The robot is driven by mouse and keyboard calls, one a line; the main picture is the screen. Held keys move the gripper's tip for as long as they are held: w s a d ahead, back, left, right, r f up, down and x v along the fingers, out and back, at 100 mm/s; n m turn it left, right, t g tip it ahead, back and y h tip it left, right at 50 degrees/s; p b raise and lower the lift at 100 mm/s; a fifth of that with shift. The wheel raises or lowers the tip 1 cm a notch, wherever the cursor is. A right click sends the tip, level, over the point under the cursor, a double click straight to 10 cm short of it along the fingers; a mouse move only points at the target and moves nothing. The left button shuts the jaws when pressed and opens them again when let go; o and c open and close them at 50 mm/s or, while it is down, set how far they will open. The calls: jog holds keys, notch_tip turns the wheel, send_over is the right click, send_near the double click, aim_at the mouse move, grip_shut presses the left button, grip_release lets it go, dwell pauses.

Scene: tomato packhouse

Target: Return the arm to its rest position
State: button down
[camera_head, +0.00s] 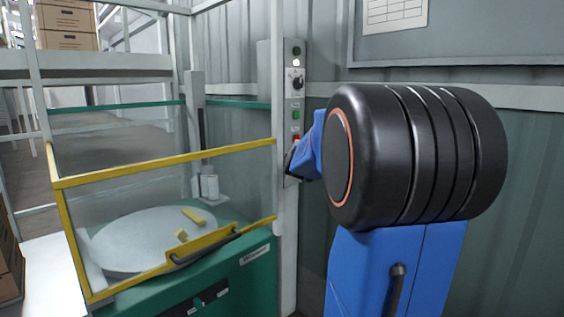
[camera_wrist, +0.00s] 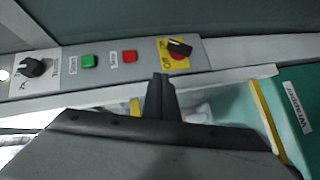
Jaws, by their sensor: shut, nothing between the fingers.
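My gripper (camera_wrist: 163,97) shows in the wrist view as one dark, narrow shape with its fingers together and nothing between them. In the head view my blue and black arm fills the right side. A dark end piece beside the panel column (camera_head: 277,120) shows past it, but the fingertips cannot be made out there.
The panel carries a knob (camera_wrist: 35,68), a green button (camera_wrist: 89,61) and a red button (camera_wrist: 129,57). A yellow-framed clear guard (camera_head: 165,166) stands around a round turntable (camera_head: 140,245) on a green machine (camera_head: 195,295). Behind is a shelf (camera_head: 90,65) with cardboard boxes (camera_head: 68,22).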

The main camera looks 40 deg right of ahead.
jog(key=s+a+f+m+g+y, duration=0.1)
jog(key=s+a+f+y, duration=0.25)
jog(key=a, duration=0.65)
jog(key=s+a+f+m+y, duration=0.1)
jog(key=s+a+f+y, duration=0.2)
jog(key=a, duration=0.7)
jog(key=s+a+f+m+g+y, duration=0.1)
jog(key=s+a+f, duration=0.25)
jog(key=a, duration=0.55)
jog(key=s+a+f+m+g, duration=0.1)
jog(key=s+a+f, duration=0.2)
jog(key=s, duration=0.4)
jog(key=s+a+f+m+g+y, duration=0.1)
jog(key=s+a+f, duration=0.3)
jog(key=s, duration=0.4)
jog(key=s+a+f+m+g+y, duration=0.1)
jog(key=s+a+f+m+g, duration=0.1)
jog(key=s, duration=0.6)
notch_tip(320, 180, down, 2)
jog(key=shift+a+f+m+g, duration=0.1)
jog(key=shift+a+m+g, duration=0.45)
jog(key=shift+a, duration=0.7)
